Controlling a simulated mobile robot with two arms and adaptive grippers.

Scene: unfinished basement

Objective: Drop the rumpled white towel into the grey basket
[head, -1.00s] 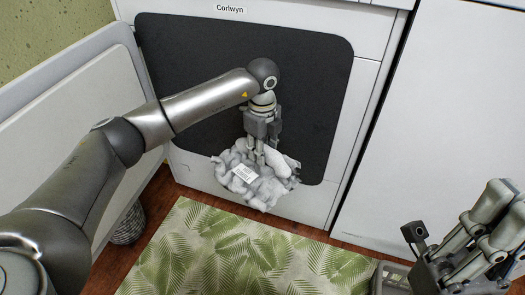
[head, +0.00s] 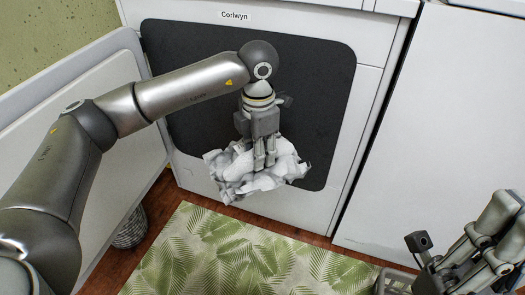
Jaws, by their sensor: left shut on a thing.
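The rumpled white towel (head: 240,172) hangs in a crumpled bunch in front of the appliance's dark panel. My left gripper (head: 265,163) points down and is shut on its upper part.
A white appliance marked Corlwyn (head: 375,80) stands behind the towel, its door (head: 60,120) swung open at left. A woven grey-white bin (head: 131,229) stands below the door. A green leaf-patterned rug (head: 230,255) covers the wooden floor. A white cabinet (head: 450,130) stands right.

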